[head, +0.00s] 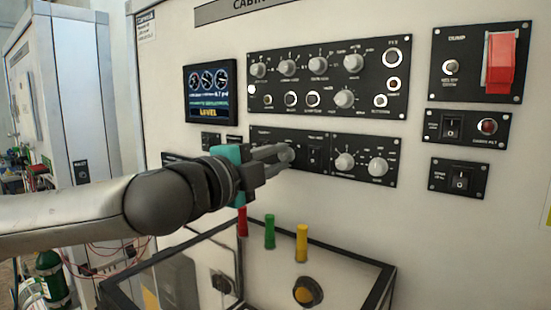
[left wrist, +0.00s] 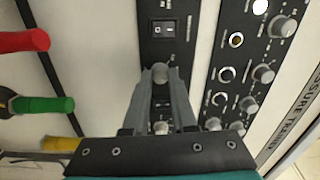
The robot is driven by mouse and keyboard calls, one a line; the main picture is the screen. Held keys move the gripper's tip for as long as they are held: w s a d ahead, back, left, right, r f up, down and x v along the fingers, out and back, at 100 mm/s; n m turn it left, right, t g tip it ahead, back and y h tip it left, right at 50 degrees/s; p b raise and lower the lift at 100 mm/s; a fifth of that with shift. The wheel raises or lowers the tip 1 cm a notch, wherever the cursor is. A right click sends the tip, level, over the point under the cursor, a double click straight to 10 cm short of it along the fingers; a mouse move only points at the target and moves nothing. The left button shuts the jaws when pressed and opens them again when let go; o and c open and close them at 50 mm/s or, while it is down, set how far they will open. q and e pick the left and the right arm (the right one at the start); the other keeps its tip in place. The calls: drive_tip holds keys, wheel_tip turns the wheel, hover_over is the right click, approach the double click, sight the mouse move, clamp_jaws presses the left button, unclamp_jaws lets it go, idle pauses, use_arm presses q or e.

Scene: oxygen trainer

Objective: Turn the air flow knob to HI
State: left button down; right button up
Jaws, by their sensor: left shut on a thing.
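My left gripper (head: 288,153) reaches in from the left to the lower black panel (head: 362,143). Its grey fingers are closed around a small round grey knob, mostly hidden by them in the head view. In the left wrist view the knob (left wrist: 160,72) shows between the fingertips (left wrist: 160,76). The panel's small print is unreadable, so I cannot confirm from the label that this is the air flow knob, nor see its setting. Two other grey knobs, a left one (head: 345,163) and a right one (head: 378,167), sit further right on this panel. My right gripper is not in view.
A rocker switch (head: 314,156) is just right of the fingertips. The upper knob panel (head: 270,98) and a screen (head: 209,92) are above. Red (head: 242,221), green (head: 269,231) and yellow (head: 302,243) handles stand below, near a black-framed clear box (head: 350,258).

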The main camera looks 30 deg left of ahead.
use_arm(q)
drive_tip(key=c, duration=0.7)
unclamp_jaws()
drive_tip(key=s+b, duration=0.1)
drive_tip(key=b, duration=0.1)
drive_tip(key=s+b, duration=0.1)
drive_tip(key=b, duration=0.1)
drive_tip(key=shift+s+f, duration=0.2)
drive_tip(key=shift+s, duration=0.05)
drive_tip(key=shift+s+a+b, duration=0.2)
drive_tip(key=shift+s+b, duration=2.2)
drive_tip(key=shift+s, duration=0.8)
drive_tip(key=shift+s+a+b, duration=0.2)
drive_tip(key=shift+s+b, duration=2.15)
drive_tip(key=shift+s, duration=0.8)
